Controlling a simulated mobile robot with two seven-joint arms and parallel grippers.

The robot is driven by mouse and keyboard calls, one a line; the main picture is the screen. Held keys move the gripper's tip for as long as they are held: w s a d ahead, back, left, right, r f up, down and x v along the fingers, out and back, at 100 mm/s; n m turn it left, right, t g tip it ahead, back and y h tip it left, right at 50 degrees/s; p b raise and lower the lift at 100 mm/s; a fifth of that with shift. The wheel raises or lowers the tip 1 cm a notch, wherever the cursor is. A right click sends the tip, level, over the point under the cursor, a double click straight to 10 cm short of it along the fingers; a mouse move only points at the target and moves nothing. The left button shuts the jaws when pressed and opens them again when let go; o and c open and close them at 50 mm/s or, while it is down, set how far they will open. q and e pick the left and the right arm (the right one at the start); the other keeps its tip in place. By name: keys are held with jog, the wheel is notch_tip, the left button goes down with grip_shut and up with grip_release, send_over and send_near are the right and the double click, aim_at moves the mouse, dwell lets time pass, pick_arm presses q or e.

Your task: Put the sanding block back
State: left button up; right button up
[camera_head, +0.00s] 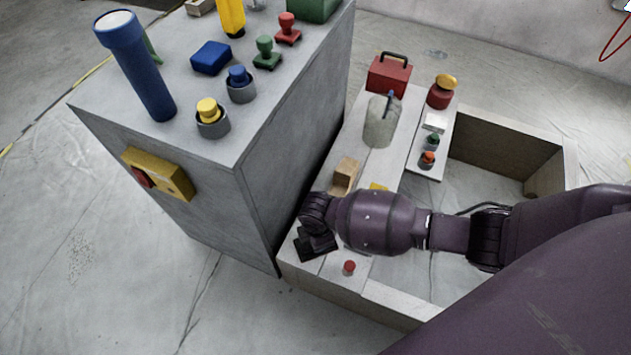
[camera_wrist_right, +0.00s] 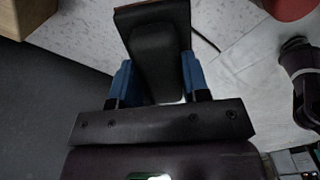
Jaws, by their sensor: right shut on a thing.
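My right arm comes in from the right in the head view, and its dark gripper (camera_head: 316,243) hangs low over the near left part of the pale bench frame. In the right wrist view, my right gripper (camera_wrist_right: 157,82) has its blue fingers closed on the two sides of a black block (camera_wrist_right: 160,50) with a thin reddish-brown edge, which looks like the sanding block. Whether the block touches a surface is unclear. In the head view I cannot separate the block from the dark gripper. My left gripper is not in view.
A grey cabinet (camera_head: 262,150) stands close left of the gripper, with a blue torch (camera_head: 140,70) and several stamps and pots on top. On the bench are a wooden block (camera_head: 345,175), a red knob (camera_head: 349,267), a grey can (camera_head: 381,122) and a red toolbox (camera_head: 389,77).

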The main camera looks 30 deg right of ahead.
jog(key=shift+f, duration=0.6)
jog(key=shift+r, duration=0.15)
jog(key=o, duration=0.9)
